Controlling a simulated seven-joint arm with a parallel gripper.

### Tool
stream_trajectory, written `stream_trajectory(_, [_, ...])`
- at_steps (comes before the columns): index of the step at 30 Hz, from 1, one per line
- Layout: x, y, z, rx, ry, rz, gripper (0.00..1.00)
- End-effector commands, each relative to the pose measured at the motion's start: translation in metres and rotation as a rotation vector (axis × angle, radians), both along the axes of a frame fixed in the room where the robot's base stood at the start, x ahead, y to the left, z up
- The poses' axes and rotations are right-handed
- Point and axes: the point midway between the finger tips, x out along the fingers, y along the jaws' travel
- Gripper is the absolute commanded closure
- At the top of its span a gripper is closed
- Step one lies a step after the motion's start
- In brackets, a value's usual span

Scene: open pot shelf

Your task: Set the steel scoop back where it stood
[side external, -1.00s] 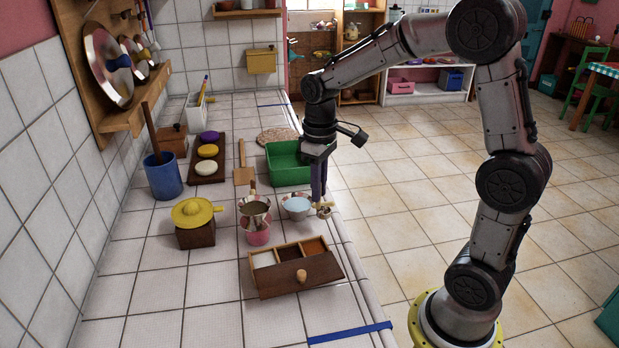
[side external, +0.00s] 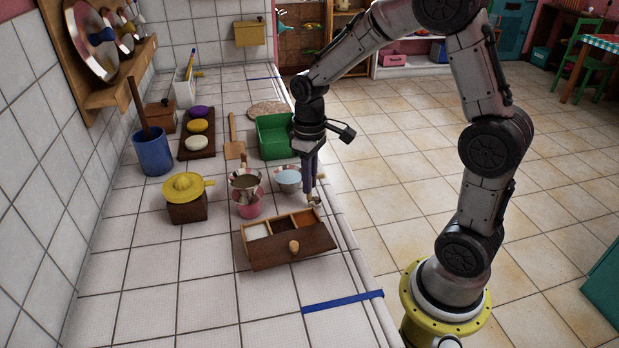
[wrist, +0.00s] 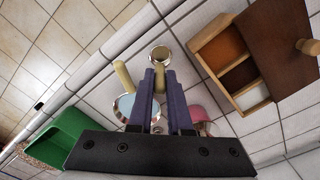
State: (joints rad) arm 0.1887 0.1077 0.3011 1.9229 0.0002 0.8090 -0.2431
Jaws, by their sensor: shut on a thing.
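The steel scoop (side external: 316,203) is a small metal cup with a pale handle. My gripper (side external: 310,195) points down and is shut on its handle, near the counter's right edge, just behind the right end of the wooden box. In the wrist view the scoop's round cup (wrist: 160,54) shows just beyond my fingertips (wrist: 159,72), with the fingers covering part of the handle. I cannot tell whether the scoop touches the counter.
A wooden three-compartment box (side external: 283,249) is close in front. A bowl with pale blue contents (side external: 289,177), a pink-based pot (side external: 249,207) and a green tray (side external: 273,137) stand around. Blue tape (side external: 343,301) crosses the counter's front; tiles around it are clear.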

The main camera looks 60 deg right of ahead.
Motion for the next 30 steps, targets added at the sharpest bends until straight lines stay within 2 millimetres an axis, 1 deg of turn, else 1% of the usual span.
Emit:
stream_trajectory(22, [0.0, 0.0, -0.0076, 0.0, 0.0, 0.0, 1.0])
stream_trajectory(23, [0.0001, 0.0, -0.0073, 0.0, 0.0, 0.0, 0.78])
stream_trajectory(24, [0.0001, 0.0, -0.0073, 0.0, 0.0, 0.0, 0.71])
stream_trajectory(26, [0.0001, 0.0, -0.0073, 0.0, 0.0, 0.0, 0.6])
stream_trajectory(27, [0.0001, 0.0, -0.0073, 0.0, 0.0, 0.0, 0.53])
stream_trajectory(28, [0.0, 0.0, -0.0073, 0.0, 0.0, 0.0, 0.48])
stream_trajectory(30, [0.0, 0.0, -0.0073, 0.0, 0.0, 0.0, 0.48])
